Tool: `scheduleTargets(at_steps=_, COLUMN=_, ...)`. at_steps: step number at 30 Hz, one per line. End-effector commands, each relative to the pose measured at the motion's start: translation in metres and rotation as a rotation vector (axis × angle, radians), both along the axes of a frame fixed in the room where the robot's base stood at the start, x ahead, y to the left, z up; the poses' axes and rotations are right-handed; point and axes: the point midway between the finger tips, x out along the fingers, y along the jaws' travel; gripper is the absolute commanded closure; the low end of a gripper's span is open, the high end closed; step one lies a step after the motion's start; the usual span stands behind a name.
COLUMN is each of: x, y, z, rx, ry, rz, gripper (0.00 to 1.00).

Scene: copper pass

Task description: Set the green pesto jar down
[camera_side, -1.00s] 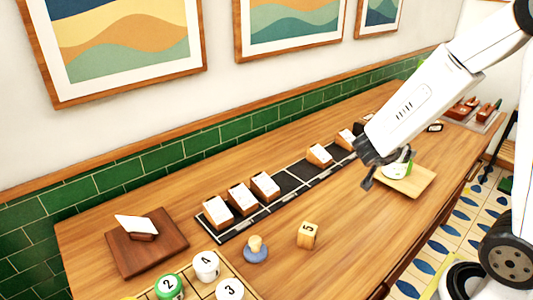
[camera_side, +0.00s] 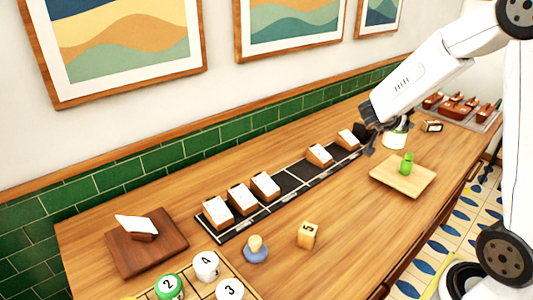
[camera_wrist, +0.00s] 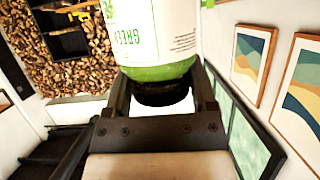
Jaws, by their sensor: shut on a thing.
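The green pesto jar (camera_wrist: 155,40) fills the top middle of the wrist view. It has a white label with green lettering, a green band and a dark end. My gripper (camera_wrist: 163,92) is shut on it, with one finger on each side of the dark end. In the side view the jar (camera_side: 395,138) is pale and partly hidden by my gripper (camera_side: 377,141). It is behind the wooden board, near the far end of the black rack. I cannot tell whether its base touches the table.
The light wooden board (camera_side: 388,180) bears a small green object (camera_side: 406,163). The black rack (camera_side: 292,182) holds several white-topped blocks. A small dark item (camera_side: 432,126) and a tray of brown things (camera_side: 488,122) lie beyond.

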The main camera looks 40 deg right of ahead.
Motion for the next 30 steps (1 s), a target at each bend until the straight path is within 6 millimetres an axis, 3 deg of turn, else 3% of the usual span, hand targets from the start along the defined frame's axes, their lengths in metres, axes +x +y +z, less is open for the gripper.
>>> scheduleTargets(at_steps=9, x=0.017, y=-0.098, z=0.000, rx=-0.007, ry=0.001, rz=-0.010, gripper=1.00)
scheduleTargets(at_steps=18, x=0.011, y=-0.167, z=-0.001, rx=-0.020, ry=0.014, rz=-0.011, gripper=1.00)
scheduleTargets(at_steps=20, x=0.009, y=-0.179, z=-0.001, rx=-0.022, ry=0.018, rz=-0.010, gripper=1.00)
scheduleTargets(at_steps=30, x=0.010, y=-0.177, z=-0.045, rx=-0.021, ry=0.021, rz=-0.005, gripper=1.00)
